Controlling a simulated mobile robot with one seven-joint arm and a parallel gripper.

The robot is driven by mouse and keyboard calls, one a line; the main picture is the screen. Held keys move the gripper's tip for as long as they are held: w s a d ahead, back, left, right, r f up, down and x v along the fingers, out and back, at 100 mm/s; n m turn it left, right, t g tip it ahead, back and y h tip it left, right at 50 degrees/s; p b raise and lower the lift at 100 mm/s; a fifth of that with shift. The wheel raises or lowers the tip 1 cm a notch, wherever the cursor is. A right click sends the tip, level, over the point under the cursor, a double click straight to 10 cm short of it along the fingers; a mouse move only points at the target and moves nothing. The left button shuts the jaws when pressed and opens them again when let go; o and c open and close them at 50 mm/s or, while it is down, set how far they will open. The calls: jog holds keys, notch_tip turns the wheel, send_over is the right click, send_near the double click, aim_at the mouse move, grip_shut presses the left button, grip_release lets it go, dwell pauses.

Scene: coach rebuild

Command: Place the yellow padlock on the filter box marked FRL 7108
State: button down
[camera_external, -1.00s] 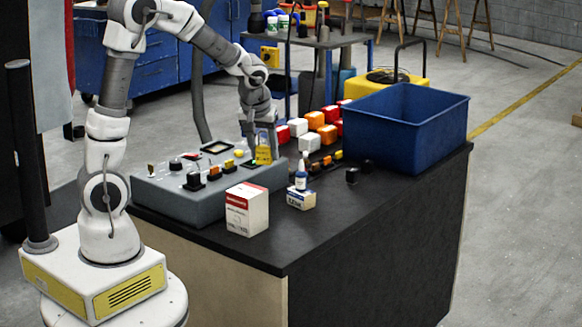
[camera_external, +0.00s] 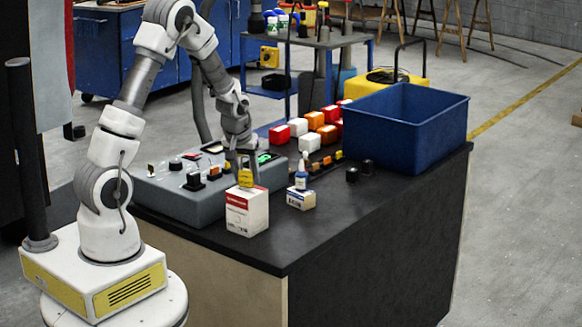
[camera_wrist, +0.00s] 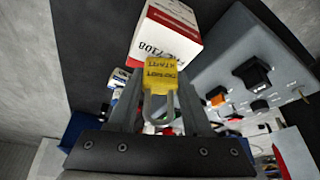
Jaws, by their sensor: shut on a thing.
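The yellow padlock (camera_external: 246,178) is between the fingers of my gripper (camera_external: 242,165), which is shut on it. In the wrist view the padlock (camera_wrist: 161,73) shows its yellow body with printed text and its grey shackle between the fingers (camera_wrist: 158,115). The filter box (camera_external: 247,210), white with a red band, stands upright on the black bench top. In the external view the padlock is at the box's top; I cannot tell whether it touches. In the wrist view the box (camera_wrist: 168,38) shows the marking 7108 just beyond the padlock.
A grey control panel (camera_external: 180,197) with knobs lies left of the box. A blue bin (camera_external: 408,125) and several coloured blocks are farther back. The front right bench top is clear.

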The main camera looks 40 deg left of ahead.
jog(key=shift+f, duration=0.25)
jog(key=shift+f, duration=0.2)
jog(key=shift+c, duration=1.7)
grip_release()
jog(key=shift+r, duration=0.1)
jog(key=shift+s+r, duration=0.1)
jog(key=shift+r, duration=0.3)
jog(key=v, duration=1.1)
jog(key=shift+r, duration=0.25)
jog(key=shift+s, duration=0.2)
